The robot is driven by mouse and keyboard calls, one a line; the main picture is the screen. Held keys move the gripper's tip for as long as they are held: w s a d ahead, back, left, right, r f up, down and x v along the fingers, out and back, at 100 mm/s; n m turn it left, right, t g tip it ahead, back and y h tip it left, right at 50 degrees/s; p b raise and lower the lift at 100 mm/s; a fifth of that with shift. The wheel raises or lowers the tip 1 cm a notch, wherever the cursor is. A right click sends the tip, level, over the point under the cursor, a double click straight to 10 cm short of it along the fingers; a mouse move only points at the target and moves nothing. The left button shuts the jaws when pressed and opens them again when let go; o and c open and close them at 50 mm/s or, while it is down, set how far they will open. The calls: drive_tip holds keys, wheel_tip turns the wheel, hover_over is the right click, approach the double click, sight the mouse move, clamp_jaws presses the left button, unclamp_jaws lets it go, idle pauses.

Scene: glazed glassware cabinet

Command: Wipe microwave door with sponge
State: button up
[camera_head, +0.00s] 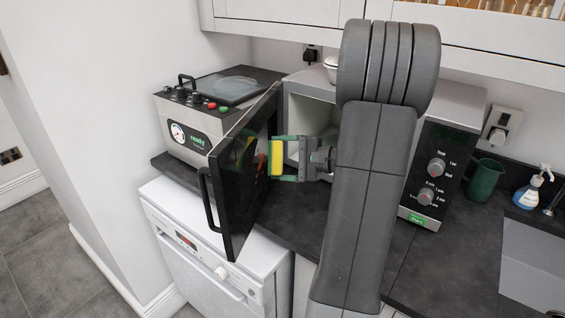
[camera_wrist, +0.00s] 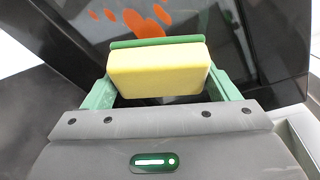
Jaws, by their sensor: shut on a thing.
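The microwave (camera_head: 440,165) has its dark door (camera_head: 232,205) swung open to the left, its black handle at the far-left edge. My gripper (camera_head: 288,159) is shut on a yellow sponge (camera_head: 277,158) with a green layer, beside the door's inner face. The wrist view shows the sponge (camera_wrist: 158,72) between the two green fingers, its green layer toward the dark door (camera_wrist: 235,25). Several orange spots (camera_wrist: 135,19) show on the door just beyond the sponge. I cannot tell whether sponge and door touch. My arm hides part of the microwave.
A white dishwasher (camera_head: 200,245) is below the counter (camera_head: 310,220). A green cup (camera_head: 484,180), a spray bottle (camera_head: 529,190) and a sink (camera_head: 535,265) are at right. Cabinets hang above.

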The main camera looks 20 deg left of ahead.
drive_tip(key=shift+w+a, duration=0.3)
drive_tip(key=shift+w, duration=0.6)
drive_tip(key=shift+w+a, duration=0.3)
drive_tip(key=shift+w, duration=0.6)
drive_tip(key=shift+s+d+b, duration=0.2)
drive_tip(key=shift+s+b, duration=0.4)
drive_tip(key=shift+s, duration=1.25)
drive_tip(key=shift+s+d+b, duration=0.25)
drive_tip(key=shift+s+b, duration=0.35)
drive_tip(key=shift+s, duration=1.3)
drive_tip(key=shift+s+d+b, duration=0.2)
drive_tip(key=shift+s+b, duration=0.4)
drive_tip(key=shift+s, duration=1.25)
drive_tip(key=shift+s+d, duration=0.15)
drive_tip(key=shift+s, duration=0.65)
drive_tip(key=shift+r, duration=0.2)
drive_tip(key=shift+a+r, duration=0.15)
drive_tip(key=shift+a, duration=0.05)
drive_tip(key=w+a, duration=0.4)
drive_tip(key=w, duration=0.8)
drive_tip(key=shift+w+a, duration=0.15)
drive_tip(key=shift+w, duration=0.3)
drive_tip(key=shift+c, duration=0.3)
